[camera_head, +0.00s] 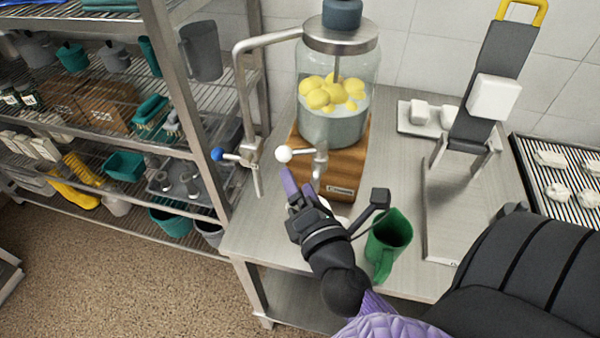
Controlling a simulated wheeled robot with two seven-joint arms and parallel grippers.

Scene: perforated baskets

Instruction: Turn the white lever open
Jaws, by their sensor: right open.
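The white lever (284,154) has a round white knob and sticks out to the left from the metal tap (320,165) of the glass drink dispenser (338,95). The dispenser holds liquid and yellow lemons and stands on a wooden base (345,178). My right gripper (296,182) reaches up from the lower right, with its purple fingers just below the white knob. The fingers look apart and empty. Whether a finger touches the lever or tap is hard to tell. My left gripper is not in view.
A metal faucet (249,150) with a blue knob (217,154) rises left of the dispenser. A green pitcher (388,240) stands right of my right gripper. A wire shelf (170,80) with containers is at left. A white tray (412,122) lies on the table's right side.

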